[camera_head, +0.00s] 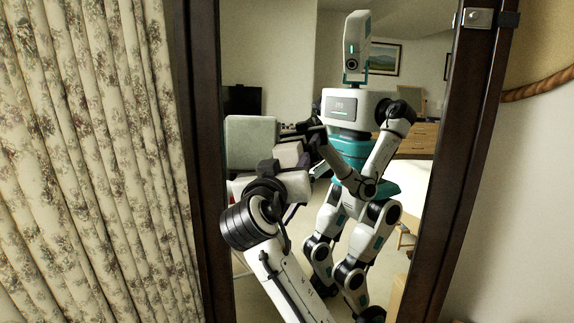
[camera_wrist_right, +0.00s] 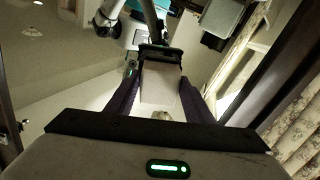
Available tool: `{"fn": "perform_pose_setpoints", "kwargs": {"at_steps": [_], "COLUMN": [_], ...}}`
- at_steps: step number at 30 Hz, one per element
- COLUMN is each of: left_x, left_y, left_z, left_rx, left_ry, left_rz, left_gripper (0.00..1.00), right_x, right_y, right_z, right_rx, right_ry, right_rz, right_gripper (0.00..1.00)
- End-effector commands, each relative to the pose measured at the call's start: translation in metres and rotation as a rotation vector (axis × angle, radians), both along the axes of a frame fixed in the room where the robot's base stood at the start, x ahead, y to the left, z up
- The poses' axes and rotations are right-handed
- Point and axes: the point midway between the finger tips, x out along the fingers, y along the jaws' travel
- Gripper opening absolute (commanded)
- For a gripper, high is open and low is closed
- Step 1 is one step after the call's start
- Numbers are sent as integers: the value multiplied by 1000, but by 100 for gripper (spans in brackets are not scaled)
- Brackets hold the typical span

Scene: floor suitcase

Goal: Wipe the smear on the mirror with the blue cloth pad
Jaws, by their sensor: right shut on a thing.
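The mirror (camera_head: 430,60) fills the middle of the head view in a dark wooden frame and reflects me. My right gripper (camera_head: 297,164) is in front of the glass, at the end of my raised right arm. It also shows in the right wrist view (camera_wrist_right: 160,102), where dark purple fingers flank a pale block (camera_wrist_right: 160,84). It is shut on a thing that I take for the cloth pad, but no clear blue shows. Contact with the glass cannot be told. I cannot make out the smear among the reflections. My left gripper is not clearly seen.
A floral curtain (camera_head: 95,160) hangs left of the mirror. The dark frame (camera_head: 470,140) has a metal bracket (camera_head: 478,17) at its upper right. A rope-edged round thing (camera_head: 540,85) hangs on the right wall. Furniture and a picture show only as reflections.

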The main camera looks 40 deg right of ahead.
Motion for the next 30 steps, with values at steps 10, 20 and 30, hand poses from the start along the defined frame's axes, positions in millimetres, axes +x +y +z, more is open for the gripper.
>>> {"fn": "perform_pose_setpoints", "kwargs": {"at_steps": [10,20,30], "left_x": [0,0,1], "left_y": [1,1,1], "left_z": [-1,0,8], "left_rx": [1,1,0], "left_ry": [1,0,-3], "left_rz": [1,1,1], "left_gripper": [31,31,31], "right_x": [5,4,-18], "right_y": [-5,-11,-29], "right_z": [0,0,0], "right_rx": [-1,0,0], "right_ry": [-1,0,0], "right_rz": [-1,-1,-1], "right_gripper": [30,30,30]}}
